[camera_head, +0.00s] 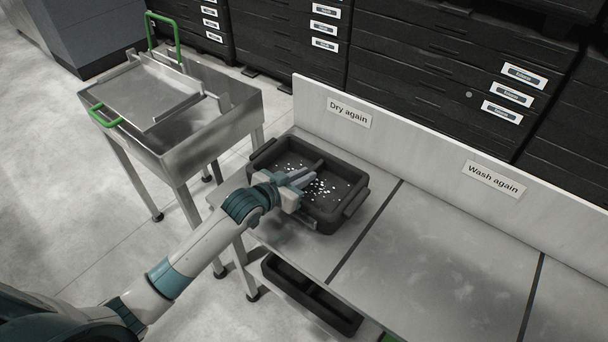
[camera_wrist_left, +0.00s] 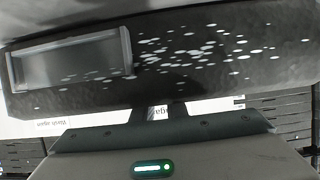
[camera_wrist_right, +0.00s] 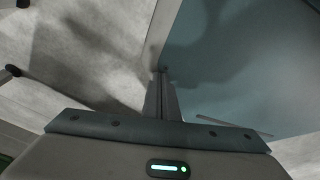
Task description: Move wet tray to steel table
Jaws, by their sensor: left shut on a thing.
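The wet tray (camera_head: 327,213) is a dark open box with a divider and white drops scattered inside. It is over the Dry again section of the light sorting bench, and looks level. My left gripper (camera_head: 300,182) reaches it from the left and is shut on it; the exact part gripped is unclear. In the left wrist view the wet tray (camera_wrist_left: 215,75) fills the upper part, drops showing. The steel table (camera_head: 178,150) stands at the left on casters, apart from the tray. My right gripper (camera_wrist_right: 163,95) shows only in its wrist view, fingers together with nothing visible between them.
A metal frame (camera_head: 150,92) with green handles sits on the steel table. A narrow dark bin (camera_head: 310,296) is at the bench front. The Wash again section (camera_head: 450,255) is bare.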

